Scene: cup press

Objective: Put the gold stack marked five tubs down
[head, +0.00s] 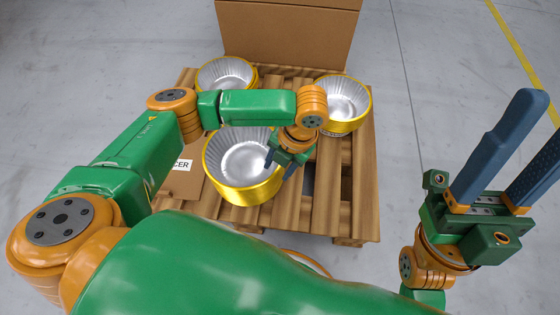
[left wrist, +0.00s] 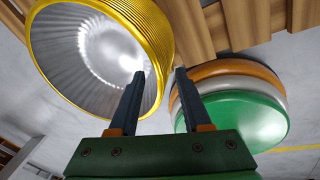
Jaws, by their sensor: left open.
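Three gold-sided stacks of silver-lined tubs are in the head view: a front one (head: 246,192), a back-left one (head: 226,75) and a back-right one (head: 343,104). I cannot read a five on any. The front stack appears upright at the pallet (head: 352,190). My left gripper (head: 281,165) is open at its right rim, with one finger over the opening and the other near the outer side. The left wrist view shows the gold wall (left wrist: 152,35) beside the open fingers (left wrist: 160,72); contact is unclear. My right gripper (head: 535,120) is open and empty, raised at the right.
A large cardboard box (head: 288,35) stands behind the stacks. A flat brown board (head: 184,184) with a partly hidden label lies at the pallet's left. My left arm crosses above the pallet. Grey floor with a yellow line (head: 520,55) is clear at the right.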

